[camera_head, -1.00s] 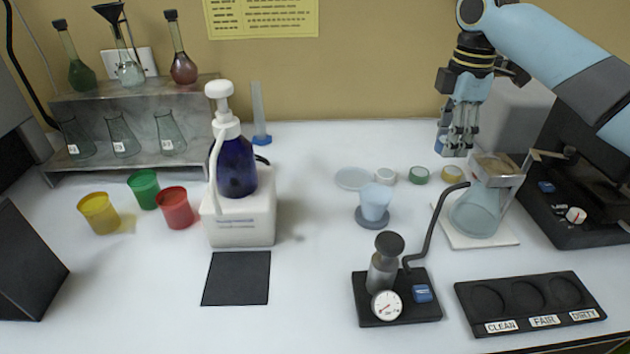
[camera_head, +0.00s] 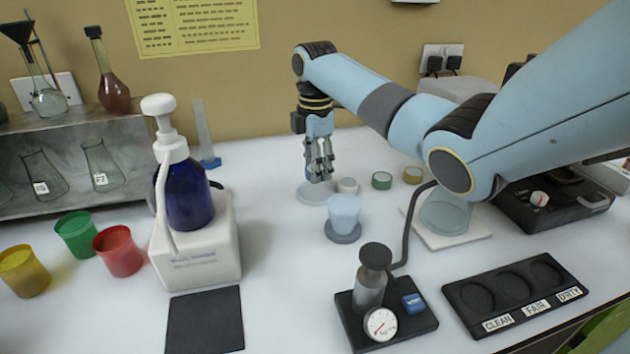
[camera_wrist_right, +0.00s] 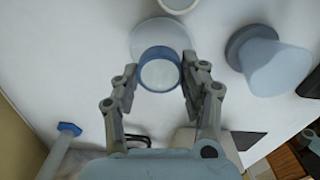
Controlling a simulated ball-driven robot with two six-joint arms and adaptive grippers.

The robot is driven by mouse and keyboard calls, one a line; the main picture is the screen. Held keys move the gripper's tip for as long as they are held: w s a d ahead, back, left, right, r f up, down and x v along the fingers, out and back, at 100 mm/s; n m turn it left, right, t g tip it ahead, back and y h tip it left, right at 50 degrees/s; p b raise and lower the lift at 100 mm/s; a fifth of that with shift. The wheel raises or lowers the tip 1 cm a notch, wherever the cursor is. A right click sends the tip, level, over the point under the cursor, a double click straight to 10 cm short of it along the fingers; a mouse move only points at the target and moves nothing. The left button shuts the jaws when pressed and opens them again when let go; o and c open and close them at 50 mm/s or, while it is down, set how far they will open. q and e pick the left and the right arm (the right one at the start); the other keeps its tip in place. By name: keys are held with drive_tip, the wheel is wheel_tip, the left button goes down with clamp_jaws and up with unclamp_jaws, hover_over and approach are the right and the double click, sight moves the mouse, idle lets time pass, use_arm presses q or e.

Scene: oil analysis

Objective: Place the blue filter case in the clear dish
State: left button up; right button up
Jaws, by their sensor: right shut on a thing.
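The blue filter case (camera_wrist_right: 158,71), a round blue ring with a pale middle, sits between the fingers of my right gripper (camera_wrist_right: 157,76) in the right wrist view. The gripper is shut on it. The clear dish (camera_wrist_right: 150,35), a pale flat disc, shows just behind and partly under the case there. In the head view my right gripper (camera_head: 319,177) points down over the clear dish (camera_head: 312,195) at the back of the table. I cannot make out the case in the head view, nor the exact gap between case and dish. My left gripper is not in view.
White (camera_head: 347,185), green (camera_head: 381,180) and yellow (camera_head: 412,175) round cases stand right of the dish. A pale blue cup (camera_head: 344,213) on a grey base stands in front. A blue pump bottle (camera_head: 188,195) on a white box stands left. A blue-footed cylinder (camera_head: 205,140) stands behind.

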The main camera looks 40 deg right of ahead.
drive_tip(key=shift+f, duration=2)
drive_tip(key=shift+f, duration=0.15)
drive_tip(key=o, duration=0.9)
drive_tip(key=shift+o, duration=0.2)
wheel_tip(320, 180, up, 12)
drive_tip(key=shift+r, duration=0.2)
drive_tip(key=shift+s+f, duration=0.1)
